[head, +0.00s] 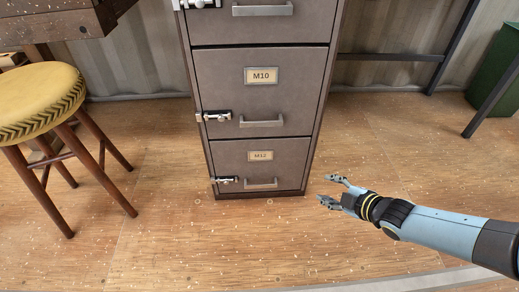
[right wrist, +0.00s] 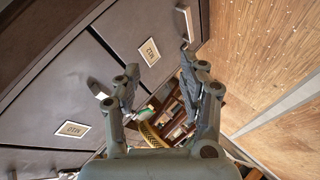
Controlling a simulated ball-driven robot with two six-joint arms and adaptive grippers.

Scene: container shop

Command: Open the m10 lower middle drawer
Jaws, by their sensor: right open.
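The M10 drawer (head: 230,95) is a closed brown-grey front in the lower middle of the cabinet, with a framed M10 label (head: 261,76). Its grey bar handle (head: 261,122) sits low on the front, and a metal latch (head: 214,116) is at its left edge. My right gripper (head: 331,191) is open and empty, right of the cabinet's base and below the M10 handle, touching nothing that I can see. In the right wrist view the gripper (right wrist: 157,75) is open before the tilted fronts; the M10 label (right wrist: 73,129) shows at lower left. My left gripper is out of view.
The M12 drawer (head: 230,163) below is closed, with its own handle (head: 261,183) and latch (head: 224,181). A yellow stool (head: 40,95) stands at left. A green bin (head: 497,80) is at far right. The floor before the cabinet is clear.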

